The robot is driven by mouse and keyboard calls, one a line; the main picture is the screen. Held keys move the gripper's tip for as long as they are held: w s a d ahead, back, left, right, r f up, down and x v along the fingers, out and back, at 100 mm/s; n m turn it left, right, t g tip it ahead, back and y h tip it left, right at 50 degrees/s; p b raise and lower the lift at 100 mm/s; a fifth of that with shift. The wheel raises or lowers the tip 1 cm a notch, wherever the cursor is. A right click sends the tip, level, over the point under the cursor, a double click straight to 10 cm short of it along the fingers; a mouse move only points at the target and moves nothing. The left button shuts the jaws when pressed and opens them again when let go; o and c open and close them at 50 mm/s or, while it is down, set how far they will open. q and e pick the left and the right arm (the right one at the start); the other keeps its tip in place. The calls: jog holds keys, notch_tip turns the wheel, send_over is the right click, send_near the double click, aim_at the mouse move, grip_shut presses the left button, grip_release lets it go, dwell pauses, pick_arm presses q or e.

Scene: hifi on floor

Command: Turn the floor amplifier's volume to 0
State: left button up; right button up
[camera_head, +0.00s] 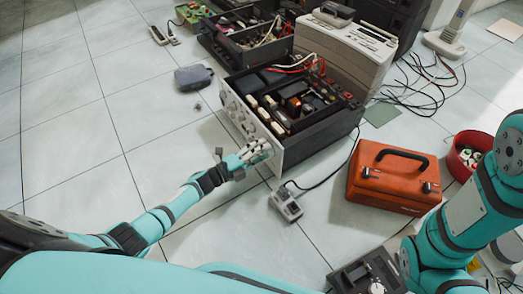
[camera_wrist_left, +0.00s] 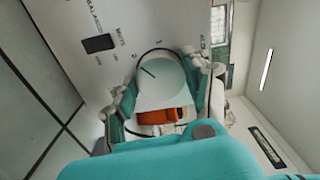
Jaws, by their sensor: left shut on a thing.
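The floor amplifier (camera_head: 320,137) stands on the tiles with its top open, showing parts inside. Its pale front panel (camera_head: 233,106) with several knobs faces left. My left gripper (camera_head: 258,150) is at the near end of that panel. In the left wrist view, a large round pale volume knob (camera_wrist_left: 162,78) with a dark pointer line sits between the fingers of my left gripper (camera_wrist_left: 163,90), which is shut on it. The pointer aims to the upper left. Some panel print shows, but the scale around the knob is mostly unreadable. My right gripper is not clearly visible.
An orange toolbox (camera_head: 392,180) stands right of the amplifier, with a red bucket (camera_head: 467,150) beyond it. A small grey box with a cable (camera_head: 286,204) lies near the amplifier's front corner. More open units stand behind.

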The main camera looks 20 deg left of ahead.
pick_arm(q)
jog(key=shift+n, duration=0.6)
jog(key=shift+f, duration=0.1)
jog(key=o, duration=1.2)
jog(key=v, duration=1.2)
